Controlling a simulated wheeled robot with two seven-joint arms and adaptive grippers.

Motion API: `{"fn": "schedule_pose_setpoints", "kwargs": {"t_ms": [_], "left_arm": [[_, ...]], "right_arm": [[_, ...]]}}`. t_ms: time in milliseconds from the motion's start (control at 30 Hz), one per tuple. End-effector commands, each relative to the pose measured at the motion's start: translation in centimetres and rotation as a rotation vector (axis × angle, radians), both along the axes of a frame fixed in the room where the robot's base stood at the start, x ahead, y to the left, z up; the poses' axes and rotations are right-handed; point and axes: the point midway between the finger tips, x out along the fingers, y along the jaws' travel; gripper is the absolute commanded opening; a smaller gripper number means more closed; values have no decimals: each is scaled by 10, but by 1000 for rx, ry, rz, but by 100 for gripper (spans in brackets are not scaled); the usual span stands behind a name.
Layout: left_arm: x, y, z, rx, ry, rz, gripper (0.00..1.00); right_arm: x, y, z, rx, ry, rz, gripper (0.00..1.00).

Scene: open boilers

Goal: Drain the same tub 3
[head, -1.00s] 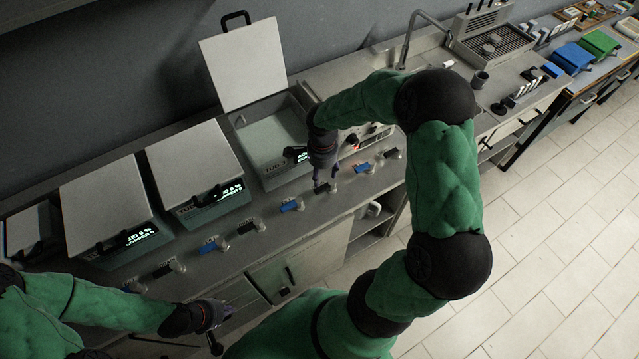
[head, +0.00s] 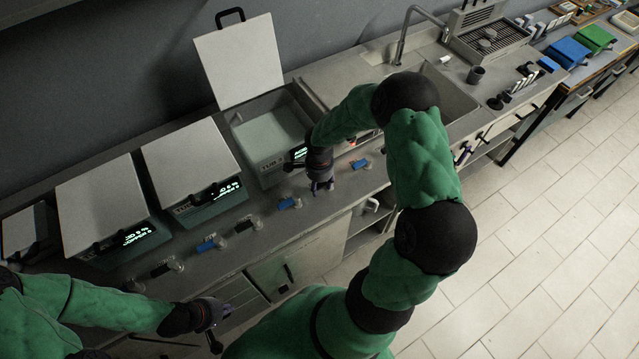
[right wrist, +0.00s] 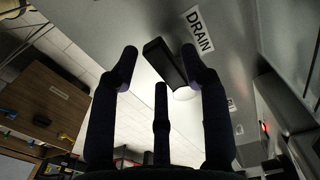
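Tub 3 (head: 268,138) stands with its lid raised (head: 240,62) and water visible inside. My right gripper (head: 320,184) is at the counter's front edge, in front of the tub. In the right wrist view the right gripper (right wrist: 160,85) has its fingers spread around a black handle (right wrist: 165,62), beside a label reading DRAIN (right wrist: 199,32). The fingers do not look closed on the handle; contact cannot be told. In the head view the gripper hides this handle. My left gripper (head: 220,328) is low at the left, empty, with its fingers apart.
Other valve handles line the counter front: a blue one (head: 290,203), a black one (head: 245,225) and another blue one (head: 210,243). Two closed tubs (head: 195,160) (head: 105,205) stand to the left. A sink (head: 450,92) is at the right. The tiled floor is clear.

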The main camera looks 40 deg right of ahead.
Motion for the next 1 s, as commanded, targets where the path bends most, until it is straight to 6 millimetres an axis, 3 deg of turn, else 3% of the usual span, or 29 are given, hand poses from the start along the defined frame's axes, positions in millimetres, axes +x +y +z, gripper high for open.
{"fn": "schedule_pose_setpoints", "kwargs": {"t_ms": [33,100,133,567,1000], "left_arm": [[0,0,0,0,0,0,0],[0,0,0,0,0,0,0],[0,0,0,0,0,0,0],[0,0,-6,0,0,0,0],[0,0,-26,0,0,0,0]], "right_arm": [[0,0,0,0,0,0,23],[0,0,0,0,0,0,3],[0,0,0,0,0,0,0],[-3,0,-1,0,-1,68,0],[-17,-4,-2,0,-1,421,0]]}}
